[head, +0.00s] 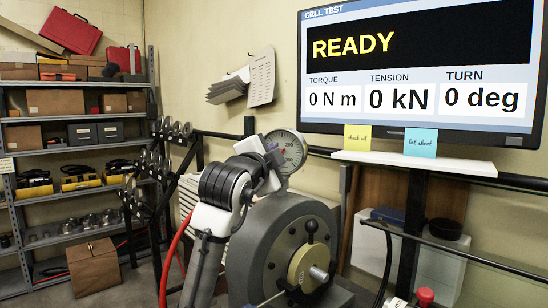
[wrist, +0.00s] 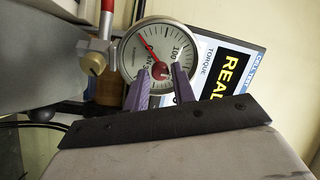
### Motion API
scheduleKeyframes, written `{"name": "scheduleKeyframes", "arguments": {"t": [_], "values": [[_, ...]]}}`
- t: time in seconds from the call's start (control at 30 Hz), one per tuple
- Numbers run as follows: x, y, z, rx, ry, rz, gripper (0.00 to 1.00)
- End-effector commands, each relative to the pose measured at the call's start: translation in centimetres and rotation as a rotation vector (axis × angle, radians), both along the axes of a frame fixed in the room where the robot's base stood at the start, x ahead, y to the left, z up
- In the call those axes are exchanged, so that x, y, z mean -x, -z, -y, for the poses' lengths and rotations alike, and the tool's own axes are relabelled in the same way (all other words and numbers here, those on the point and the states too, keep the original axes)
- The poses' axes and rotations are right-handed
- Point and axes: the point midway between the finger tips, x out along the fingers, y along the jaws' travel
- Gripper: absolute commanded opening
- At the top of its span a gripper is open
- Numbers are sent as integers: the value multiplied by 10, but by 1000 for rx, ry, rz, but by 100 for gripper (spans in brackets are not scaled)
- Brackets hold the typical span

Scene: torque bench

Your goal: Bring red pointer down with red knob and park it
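The round dial gauge (head: 291,141) has a white face and a metal rim, and stands upright above the grey machine. It also shows in the wrist view (wrist: 139,62). The red pointer (wrist: 147,45) runs from the dial's centre toward the upper left of that picture. The red knob (wrist: 160,71) sits at the dial's centre. My gripper (wrist: 163,77) has its two purple fingers in front of the dial, one on each side of the red knob. The fingers look apart, with a narrow gap beside the knob. In the head view my gripper and arm hide the dial's lower left.
A screen (head: 420,65) reads READY, with zero torque, tension and turn. Below the dial is the grey machine (head: 262,240) with a brass hub (head: 303,268) and a black-knobbed lever (head: 311,227). A white shelf (head: 410,163) is to the right; loaded shelving stands at left.

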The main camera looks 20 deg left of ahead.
Motion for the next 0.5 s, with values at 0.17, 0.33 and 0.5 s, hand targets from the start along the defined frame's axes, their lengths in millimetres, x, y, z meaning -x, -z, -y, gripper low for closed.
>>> {"name": "scheduleKeyframes", "arguments": {"t": [0.17,0.33,0.5], "values": [[0,0,0,1,0,0,41],[0,0,0,1,0,0,41],[9,2,-2,1,-1,3,41]]}}
